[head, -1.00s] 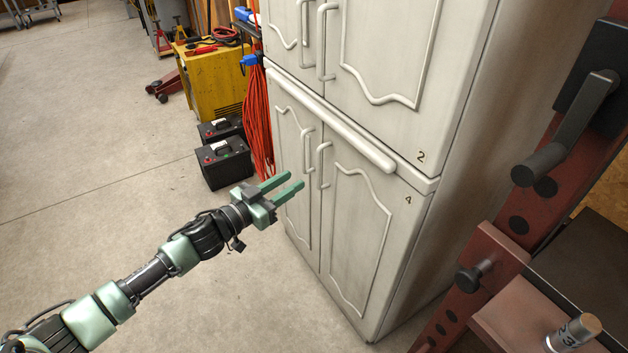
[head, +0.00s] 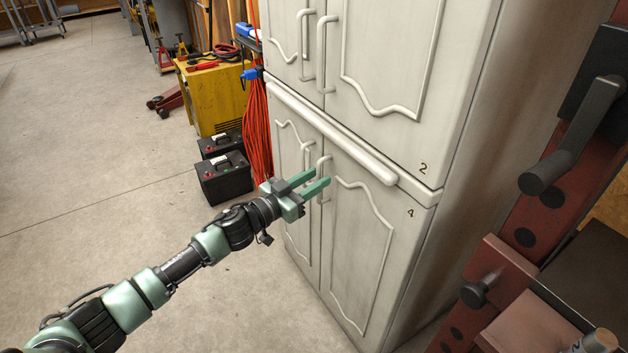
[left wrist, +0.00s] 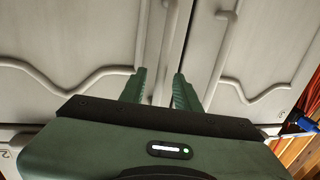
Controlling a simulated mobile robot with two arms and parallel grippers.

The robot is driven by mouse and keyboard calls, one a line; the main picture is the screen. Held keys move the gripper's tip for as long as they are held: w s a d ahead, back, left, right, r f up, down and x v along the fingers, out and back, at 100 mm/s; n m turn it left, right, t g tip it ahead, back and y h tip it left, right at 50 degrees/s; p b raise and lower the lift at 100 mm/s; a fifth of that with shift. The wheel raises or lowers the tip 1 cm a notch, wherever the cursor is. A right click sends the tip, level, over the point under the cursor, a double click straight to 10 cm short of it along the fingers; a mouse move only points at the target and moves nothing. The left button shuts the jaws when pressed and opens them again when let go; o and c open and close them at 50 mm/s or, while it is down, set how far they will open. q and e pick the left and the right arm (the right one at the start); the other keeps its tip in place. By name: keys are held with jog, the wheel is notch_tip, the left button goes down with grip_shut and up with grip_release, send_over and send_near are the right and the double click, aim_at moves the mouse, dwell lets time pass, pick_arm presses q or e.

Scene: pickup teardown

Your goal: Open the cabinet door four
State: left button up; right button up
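Door four (head: 357,225) is the lower right door of the off-white cabinet and is closed, with a "4" near its top right corner. Its pale vertical handle (head: 326,160) is by the door's left edge, partly hidden behind my fingers. My left gripper (head: 322,179) is open in front of this handle, fingers pointing at the door. In the left wrist view, the two green fingers (left wrist: 160,90) stand apart with a pale vertical bar between them. I cannot tell whether they touch it. My right gripper is not in view.
The neighbouring lower door (head: 295,185) and the upper door marked 2 (head: 385,60) are closed. A ledge (head: 335,133) juts out above door four. A dark red frame with a black crank (head: 570,150) stands close on the right. Black batteries (head: 224,178) sit on the floor at left.

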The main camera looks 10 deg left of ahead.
pick_arm(q)
grip_shut()
dwell(1.3)
